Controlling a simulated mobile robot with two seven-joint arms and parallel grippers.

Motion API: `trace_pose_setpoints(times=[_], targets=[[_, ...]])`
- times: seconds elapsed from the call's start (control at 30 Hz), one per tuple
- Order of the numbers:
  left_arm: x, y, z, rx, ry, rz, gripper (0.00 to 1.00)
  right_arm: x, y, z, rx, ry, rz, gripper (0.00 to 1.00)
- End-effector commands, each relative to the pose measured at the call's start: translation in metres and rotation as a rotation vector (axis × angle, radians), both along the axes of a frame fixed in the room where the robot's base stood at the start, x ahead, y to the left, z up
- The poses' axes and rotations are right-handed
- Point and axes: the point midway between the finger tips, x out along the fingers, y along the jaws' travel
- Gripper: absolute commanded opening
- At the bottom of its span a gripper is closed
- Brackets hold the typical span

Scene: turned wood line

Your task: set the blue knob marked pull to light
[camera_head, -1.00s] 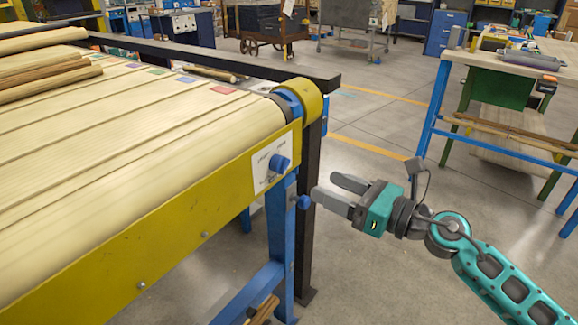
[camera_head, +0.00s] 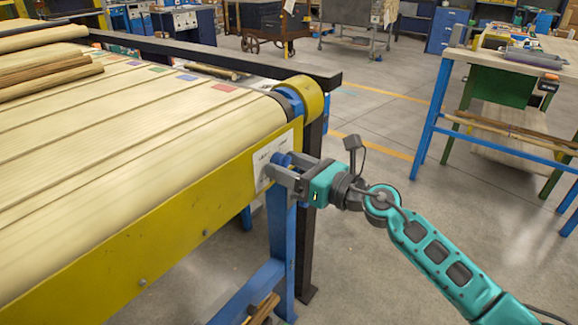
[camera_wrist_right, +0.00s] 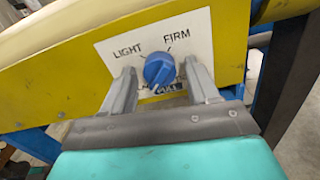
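The blue knob (camera_wrist_right: 159,68) sits on a white label plate (camera_wrist_right: 118,42) on the yellow side of the conveyor. In the right wrist view the plate reads LIGHT at upper left and FIRM at upper right; a dark tag below the knob is partly hidden. The knob's narrow end seems to point down, slightly left, toward that tag. My right gripper (camera_wrist_right: 160,68) is open, one finger on each side of the knob, with small gaps visible. In the head view the right gripper (camera_head: 281,165) partly covers the knob (camera_head: 281,159). My left gripper is not in view.
The yellow conveyor side (camera_head: 160,235) runs to the left, with wooden rods (camera_head: 50,78) on its belt. A blue leg (camera_head: 282,240) and a dark post (camera_head: 306,240) stand below the gripper. A workbench (camera_head: 510,65) stands at right, with open floor between.

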Motion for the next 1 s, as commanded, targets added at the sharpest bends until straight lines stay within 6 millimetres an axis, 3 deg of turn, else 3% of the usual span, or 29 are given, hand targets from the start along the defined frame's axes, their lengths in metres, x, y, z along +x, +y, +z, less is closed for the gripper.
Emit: trace_pose_setpoints(times=[0.07, 0.53, 1.0], targets=[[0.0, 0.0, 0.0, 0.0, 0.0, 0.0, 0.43, 0.0, 0.0, 0.0, 0.0, 0.0, 0.0, 0.51], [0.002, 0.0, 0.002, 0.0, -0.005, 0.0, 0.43, 0.0, 0.0, 0.0, 0.001, 0.001, 0.0, 0.07], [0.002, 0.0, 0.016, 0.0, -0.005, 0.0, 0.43, -0.001, 0.0, 0.002, 0.074, 0.105, -0.001, 0.07]])
